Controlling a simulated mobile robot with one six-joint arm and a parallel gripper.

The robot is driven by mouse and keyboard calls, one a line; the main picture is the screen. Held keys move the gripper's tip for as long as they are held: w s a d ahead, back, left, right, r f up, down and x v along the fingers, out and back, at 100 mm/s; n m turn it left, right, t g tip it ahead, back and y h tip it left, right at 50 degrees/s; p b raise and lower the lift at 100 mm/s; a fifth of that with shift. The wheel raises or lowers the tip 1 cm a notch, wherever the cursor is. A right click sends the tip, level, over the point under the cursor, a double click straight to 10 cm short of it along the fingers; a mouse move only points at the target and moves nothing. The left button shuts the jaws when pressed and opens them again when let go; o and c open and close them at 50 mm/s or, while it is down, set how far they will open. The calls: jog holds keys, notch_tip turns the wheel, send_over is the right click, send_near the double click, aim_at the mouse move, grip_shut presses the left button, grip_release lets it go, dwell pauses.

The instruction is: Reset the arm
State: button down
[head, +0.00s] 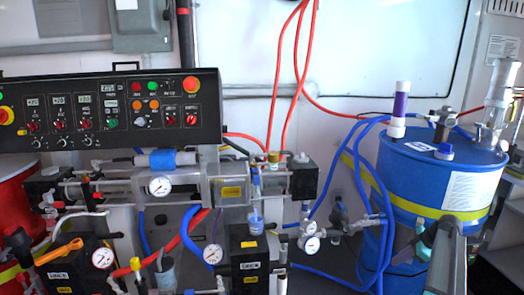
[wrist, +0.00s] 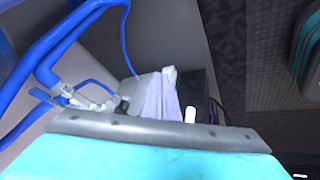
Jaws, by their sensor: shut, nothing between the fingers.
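My gripper (wrist: 155,132) fills the bottom of the wrist view as a grey bar with a teal face, close to the camera. It is shut and holds nothing. Beyond it are blue hoses (wrist: 55,50), a metal fitting (wrist: 68,92) and a pale lavender piece (wrist: 160,98) that I cannot identify. In the head view I cannot pick out my gripper for certain. A grey bar-shaped part stands at the lower right there, in front of the blue drum (head: 408,190).
A black control panel (head: 60,88) sits above pumps and gauges at the left and middle. Blue hoses (head: 362,165) loop beside the drum, and red hoses (head: 275,85) hang above. A red drum (head: 15,210) is at the far left. Dark floor (wrist: 240,65) shows in the wrist view.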

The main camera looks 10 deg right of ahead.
jog(key=a+f+m+g, duration=0.2)
jog(key=a+f+m, duration=0.1)
jog(key=a+f, duration=1.25)
jog(key=s+a+f+m+g, duration=0.1)
jog(key=s+a+f, duration=0.35)
jog(key=a, duration=0.35)
jog(key=s+a+f+m+g, duration=0.2)
jog(key=s+a+f, duration=0.25)
jog(key=a, duration=0.25)
jog(key=s+a+f+m+g, duration=0.1)
jog(key=s+a+f, duration=0.2)
jog(key=a+f, duration=0.4)
jog(key=s+a+f+m+g+h, duration=0.25)
jog(key=s+a, duration=0.35)
jog(key=s, duration=0.5)
jog(key=s+a+f+m+g+h, duration=0.15)
jog(key=s+a+f, duration=0.35)
jog(key=s, duration=0.6)
notch_tip(320, 180, up, 15)
jog(key=s+a+p, duration=0.1)
jog(key=a+p, duration=0.1)
jog(key=p, duration=1.1)
